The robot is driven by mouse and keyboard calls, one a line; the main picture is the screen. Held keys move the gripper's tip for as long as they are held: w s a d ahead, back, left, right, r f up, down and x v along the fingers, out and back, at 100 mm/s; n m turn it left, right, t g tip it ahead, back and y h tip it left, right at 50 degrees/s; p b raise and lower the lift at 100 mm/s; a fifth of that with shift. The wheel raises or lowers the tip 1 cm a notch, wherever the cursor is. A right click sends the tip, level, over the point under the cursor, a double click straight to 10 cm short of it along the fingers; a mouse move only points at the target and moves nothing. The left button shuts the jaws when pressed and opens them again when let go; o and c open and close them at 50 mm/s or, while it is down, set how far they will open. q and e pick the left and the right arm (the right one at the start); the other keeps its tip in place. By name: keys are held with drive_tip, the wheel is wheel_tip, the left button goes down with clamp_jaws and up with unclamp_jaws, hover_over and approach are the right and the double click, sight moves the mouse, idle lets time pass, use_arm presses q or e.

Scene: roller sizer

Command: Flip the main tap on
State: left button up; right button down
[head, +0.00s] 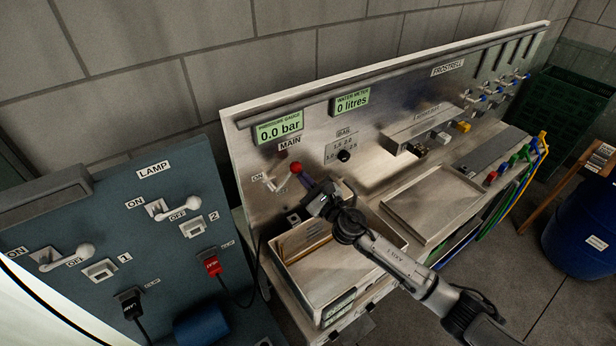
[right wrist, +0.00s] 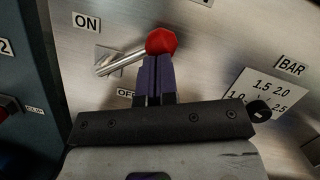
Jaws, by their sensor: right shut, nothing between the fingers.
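The main tap is a metal lever with a red ball knob (head: 295,167) under the MAIN label on the steel panel. An ON label (head: 257,178) sits at its upper left. In the right wrist view the lever (right wrist: 122,61) runs from its plate at the left up to the red knob (right wrist: 162,41), with ON above and a partly covered OFF (right wrist: 126,93) below. My right gripper (head: 307,181) is shut and empty, its purple fingertips (right wrist: 157,60) right at the knob's lower side, apparently touching. My left gripper is not in view.
The pressure gauge (head: 279,127) reads 0.0 bar and the water meter (head: 351,102) 0 litres. A bar selector knob (head: 344,156) is right of the tap. A blue lamp panel (head: 150,250) with two white-knobbed levers stands at the left. Open trays lie below my right arm.

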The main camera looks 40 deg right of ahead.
drive_tip(key=r+n+p, duration=0.1)
drive_tip(key=a+r+n+y+p, duration=0.1)
drive_tip(key=n+p, duration=0.1)
drive_tip(key=shift+r+n, duration=0.2)
drive_tip(key=shift+n, duration=0.1)
drive_tip(key=shift+a+r+n+g+y+p, duration=0.2)
drive_tip(key=shift+a+n+p, duration=0.3)
drive_tip(key=shift+p, duration=0.35)
drive_tip(key=shift+a+r+n+g+y+p, duration=0.1)
drive_tip(key=shift+a+r+n+g+p, duration=0.15)
drive_tip(key=shift+a+p, duration=0.45)
drive_tip(key=shift+r, duration=0.1)
